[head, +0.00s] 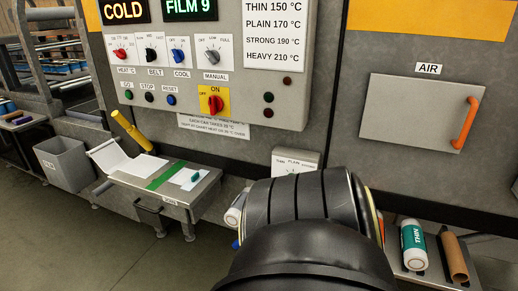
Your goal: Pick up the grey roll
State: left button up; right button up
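I cannot make out a clearly grey roll. A white roll with a teal band marked THIN (414,247) lies on a low shelf at the lower right. A pale roll (235,210), white to light grey, shows beside the left edge of my black arm, which hides part of it. My arm fills the lower middle and covers the shelf behind it. Neither gripper's fingers show.
A brown cardboard tube (455,257) lies right of the THIN roll. A control panel (253,65) with knobs is above. A metal table (192,195) with papers and a grey bin (66,165) stand at the left. An orange-handled air door (422,111) is at right.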

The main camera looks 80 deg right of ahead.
aim_at(231, 218)
jog(key=k, duration=0.25)
jog(key=z, duration=0.95)
